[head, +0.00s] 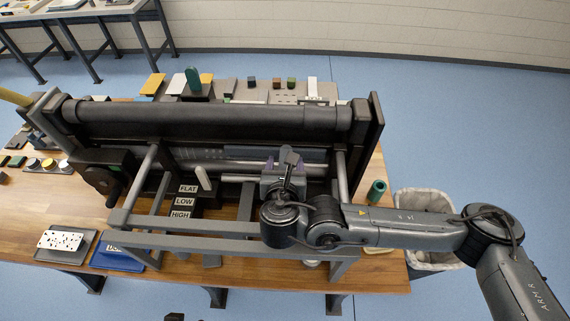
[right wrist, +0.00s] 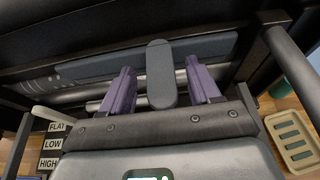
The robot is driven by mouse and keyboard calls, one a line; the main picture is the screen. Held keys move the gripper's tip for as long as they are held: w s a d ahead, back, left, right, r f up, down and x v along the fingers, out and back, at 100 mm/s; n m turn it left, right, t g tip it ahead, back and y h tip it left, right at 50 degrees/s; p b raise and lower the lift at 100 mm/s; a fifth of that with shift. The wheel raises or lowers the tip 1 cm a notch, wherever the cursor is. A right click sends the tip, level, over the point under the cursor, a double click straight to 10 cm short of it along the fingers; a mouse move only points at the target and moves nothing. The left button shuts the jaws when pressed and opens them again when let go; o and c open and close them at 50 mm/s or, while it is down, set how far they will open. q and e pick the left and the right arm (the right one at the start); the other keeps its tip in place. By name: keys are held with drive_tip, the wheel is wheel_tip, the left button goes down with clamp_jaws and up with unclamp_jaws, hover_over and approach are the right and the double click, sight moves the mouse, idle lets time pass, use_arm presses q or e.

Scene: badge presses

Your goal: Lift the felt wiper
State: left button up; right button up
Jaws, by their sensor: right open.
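The felt wiper appears to be the long blue-grey bar (right wrist: 90,68) with a rounded dark grey handle (right wrist: 160,75), lying inside the press frame in front of the black roller. In the head view part of the bar (head: 240,154) shows left of my right gripper. My right gripper (head: 286,163) is over the press, and its arm comes in from the right. In the right wrist view its purple fingers (right wrist: 163,84) are open, one on each side of the handle, with visible gaps. Whether the handle lies at fingertip depth is hard to tell. My left gripper is not in view.
The press's black roller (head: 215,119) lies just behind, and a grey front rail (head: 190,225) runs in front. A lever (head: 203,178) stands by the FLAT, LOW and HIGH labels. A green cylinder (head: 377,189) stands at the right; a lined bin (head: 415,200) is beyond the table edge.

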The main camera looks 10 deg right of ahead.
drive_tip(key=shift+c, duration=0.8)
clamp_jaws()
